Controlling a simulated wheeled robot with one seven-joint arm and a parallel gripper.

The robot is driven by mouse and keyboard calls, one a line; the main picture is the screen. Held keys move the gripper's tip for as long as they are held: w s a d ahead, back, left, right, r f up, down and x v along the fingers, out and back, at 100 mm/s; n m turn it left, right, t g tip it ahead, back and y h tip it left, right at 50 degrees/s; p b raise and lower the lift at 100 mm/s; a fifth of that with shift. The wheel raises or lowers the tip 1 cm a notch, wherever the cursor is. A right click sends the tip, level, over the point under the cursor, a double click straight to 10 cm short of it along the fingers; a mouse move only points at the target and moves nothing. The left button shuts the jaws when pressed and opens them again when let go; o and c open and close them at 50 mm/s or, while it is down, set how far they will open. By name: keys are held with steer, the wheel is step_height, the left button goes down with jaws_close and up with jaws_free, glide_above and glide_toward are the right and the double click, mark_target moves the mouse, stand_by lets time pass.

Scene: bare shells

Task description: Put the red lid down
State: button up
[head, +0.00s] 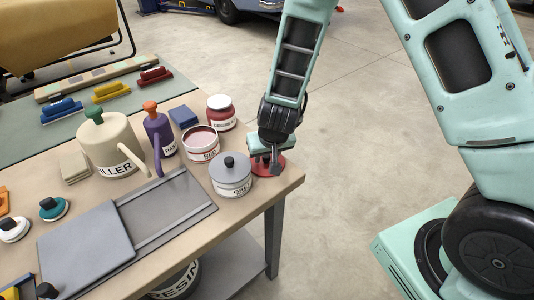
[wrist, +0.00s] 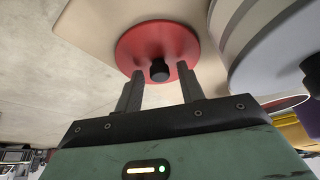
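The red lid (head: 259,170), a round disc with a black knob, appears to lie flat on the workbench (head: 236,212) near its right corner. In the wrist view the red lid (wrist: 158,38) faces my gripper with its knob (wrist: 160,71) between the fingertips. My gripper (head: 267,161) points down over the lid. In the wrist view my gripper (wrist: 161,75) is open, with a gap on each side of the knob. In the head view the gripper partly hides the lid and knob.
A grey-lidded tin (head: 231,178) stands close left of the lid. The bench edge is just right of the lid, with open floor beyond.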

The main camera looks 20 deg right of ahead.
steer(key=shift+s+r, duration=0.1)
steer(key=shift+r, duration=0.45)
steer(key=p+v, duration=0.5)
steer(key=v, duration=0.6)
steer(key=s+a+r+n+g+y, duration=0.35)
steer(key=s+a+r, duration=0.35)
steer(key=s+a, duration=0.25)
steer(key=s+d+r+n+h, duration=0.1)
steer(key=s+r+n, duration=0.1)
steer(key=s, duration=0.4)
steer(key=s+d+r+n+g+h, duration=0.1)
steer(key=s+d+r+n, duration=0.1)
steer(key=s, duration=0.4)
steer(key=shift+s+d+r+n, duration=0.15)
steer(key=shift+d+r+n, duration=0.2)
steer(key=shift+r+n, duration=0.3)
steer(key=shift+a+h, duration=0.15)
steer(key=shift+h, duration=0.1)
